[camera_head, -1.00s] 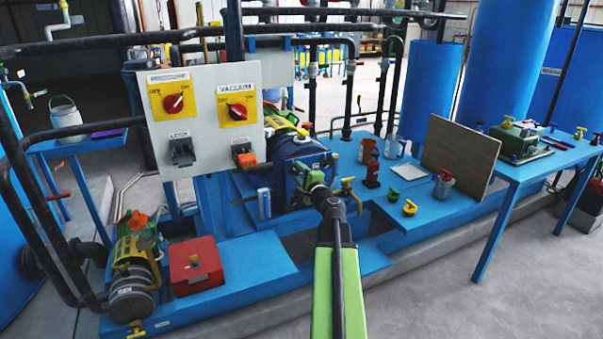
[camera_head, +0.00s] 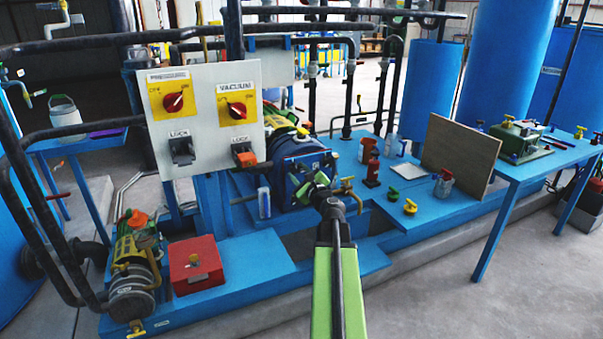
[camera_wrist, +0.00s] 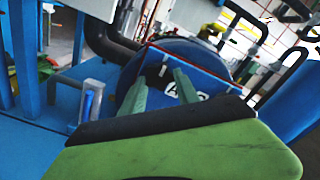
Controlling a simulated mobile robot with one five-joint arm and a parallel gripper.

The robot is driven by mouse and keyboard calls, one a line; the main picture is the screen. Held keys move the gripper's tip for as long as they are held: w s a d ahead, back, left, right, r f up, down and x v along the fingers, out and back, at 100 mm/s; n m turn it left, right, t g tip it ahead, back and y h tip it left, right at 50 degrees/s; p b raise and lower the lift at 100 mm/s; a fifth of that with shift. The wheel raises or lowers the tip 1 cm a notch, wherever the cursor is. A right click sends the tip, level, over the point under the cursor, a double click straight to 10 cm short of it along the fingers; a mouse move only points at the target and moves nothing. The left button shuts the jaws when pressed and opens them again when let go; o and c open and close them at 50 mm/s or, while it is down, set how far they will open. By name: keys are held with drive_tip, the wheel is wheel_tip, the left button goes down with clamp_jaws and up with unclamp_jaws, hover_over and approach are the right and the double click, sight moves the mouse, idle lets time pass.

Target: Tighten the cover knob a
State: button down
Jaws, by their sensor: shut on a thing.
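The blue drum-shaped vessel (camera_head: 288,180) lies on the blue platform, with a flat blue cover (camera_head: 310,162) facing right. The cover also shows in the wrist view (camera_wrist: 205,72), with white markings on it. My gripper (camera_head: 318,180) is at the front of this cover in the head view. In the wrist view its two green fingers (camera_wrist: 160,84) reach to the cover face, with a gap showing between them. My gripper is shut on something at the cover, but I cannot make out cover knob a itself. My own wrist hides the lower cover.
A grey panel (camera_head: 200,112) with red dials stands left of the vessel. A clear tube with blue inside (camera_wrist: 88,104) stands left of the fingers. A yellow valve (camera_head: 349,190) is close right of my gripper. Bottles and a wooden board (camera_head: 460,150) stand further right.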

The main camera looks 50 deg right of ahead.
drive_tip(key=shift+s+d, duration=0.15)
idle(0.4)
drive_tip(key=c, duration=1)
unclamp_jaws()
drive_tip(key=shift+o, duration=0.5)
